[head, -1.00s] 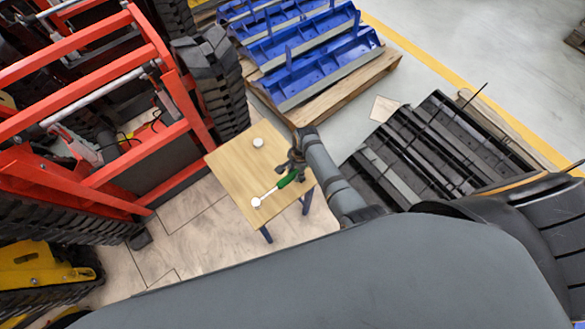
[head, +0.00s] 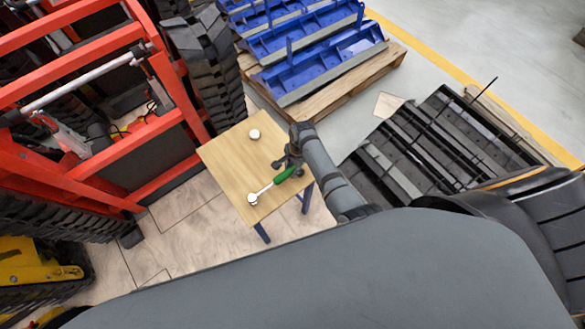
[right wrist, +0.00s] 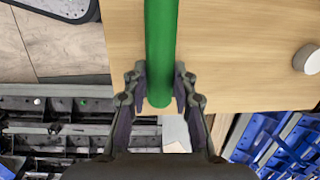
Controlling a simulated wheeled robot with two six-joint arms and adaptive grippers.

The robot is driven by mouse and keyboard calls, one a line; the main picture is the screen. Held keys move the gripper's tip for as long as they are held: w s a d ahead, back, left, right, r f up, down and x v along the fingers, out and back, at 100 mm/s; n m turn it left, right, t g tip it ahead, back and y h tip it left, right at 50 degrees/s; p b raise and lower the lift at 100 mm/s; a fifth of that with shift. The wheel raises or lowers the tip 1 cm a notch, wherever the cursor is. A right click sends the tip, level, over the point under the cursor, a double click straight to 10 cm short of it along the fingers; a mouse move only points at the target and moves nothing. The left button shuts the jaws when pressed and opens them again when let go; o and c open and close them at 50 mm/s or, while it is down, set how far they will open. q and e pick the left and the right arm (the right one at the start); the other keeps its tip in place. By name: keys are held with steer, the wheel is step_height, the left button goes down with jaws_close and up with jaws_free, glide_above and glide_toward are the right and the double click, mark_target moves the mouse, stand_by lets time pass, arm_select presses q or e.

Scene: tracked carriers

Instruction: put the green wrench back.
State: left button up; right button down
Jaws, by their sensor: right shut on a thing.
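The green wrench (head: 284,176) has a green handle and a pale metal shaft and head. In the head view its head points to the lower left over the wooden table (head: 227,157). My right gripper (head: 286,166) is shut on the handle's end. In the right wrist view the green handle (right wrist: 160,50) runs up between the two fingers of the gripper (right wrist: 159,92). I cannot tell whether the wrench touches the tabletop. My left gripper is not in view.
A small white round thing (head: 254,134) stands on the table's far part. A red frame machine (head: 150,115) with black tracks stands close to the table's left. Blue parts (head: 320,60) lie on a pallet behind, and black slatted parts (head: 430,150) lie to the right.

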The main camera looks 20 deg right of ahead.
steer(key=c, duration=1.1)
jaws_free()
steer(key=shift+f, duration=0.15)
steer(key=shift+r, duration=0.25)
steer(key=r, duration=0.4)
steer(key=d+r+p, duration=0.1)
steer(key=r, duration=0.6)
steer(key=shift+d+r+p, duration=0.3)
steer(key=shift+d+r, duration=0.05)
steer(key=shift+d, duration=0.05)
steer(key=shift+d, duration=0.1)
